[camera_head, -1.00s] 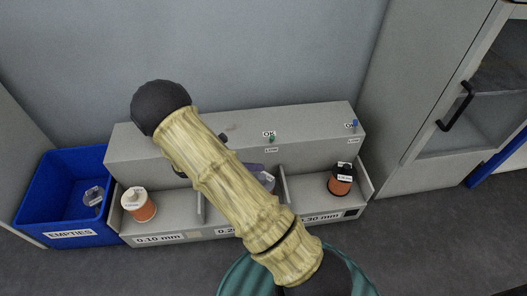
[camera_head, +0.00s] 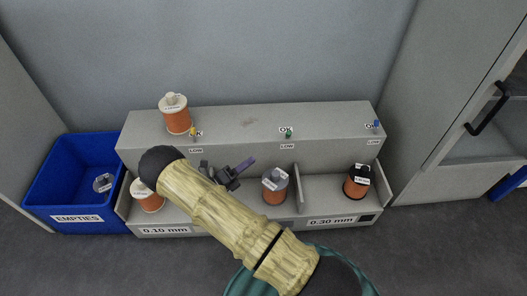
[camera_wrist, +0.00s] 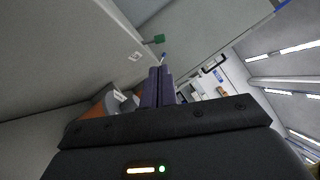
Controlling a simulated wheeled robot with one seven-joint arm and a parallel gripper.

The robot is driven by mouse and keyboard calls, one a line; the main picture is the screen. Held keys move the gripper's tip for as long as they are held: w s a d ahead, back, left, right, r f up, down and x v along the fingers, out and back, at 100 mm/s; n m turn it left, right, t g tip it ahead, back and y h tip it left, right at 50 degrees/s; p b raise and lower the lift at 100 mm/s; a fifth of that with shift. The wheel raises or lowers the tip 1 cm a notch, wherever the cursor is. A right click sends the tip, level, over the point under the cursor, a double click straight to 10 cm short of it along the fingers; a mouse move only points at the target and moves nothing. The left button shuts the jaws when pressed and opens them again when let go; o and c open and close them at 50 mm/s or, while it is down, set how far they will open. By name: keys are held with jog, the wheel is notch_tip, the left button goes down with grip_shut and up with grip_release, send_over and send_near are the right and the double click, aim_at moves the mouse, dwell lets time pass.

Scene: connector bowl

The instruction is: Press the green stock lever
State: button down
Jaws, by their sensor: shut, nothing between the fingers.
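The wrist view also shows my fingers (camera_wrist: 160,72) closed together, with a gap to the lever.
A yellow lever (camera_head: 193,131) and a blue lever (camera_head: 376,125) flank the green one. A copper spool (camera_head: 178,119) stands on the rack top at left. A middle spool (camera_head: 275,190) sits close to my gripper. A blue bin (camera_head: 70,200) is at left, a cabinet at right.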

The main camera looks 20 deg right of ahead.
jog(key=b, duration=0.7)
send_near(287, 136)
jog(key=x, duration=0.5)
jog(key=shift+w+d+f, duration=0.1)
jog(key=shift+d, duration=0.05)
jog(key=shift+x, duration=0.8)
jog(key=shift+w+r+p, duration=0.1)
jog(key=shift+r+p, duration=0.3)
jog(key=shift+p, duration=0.2)
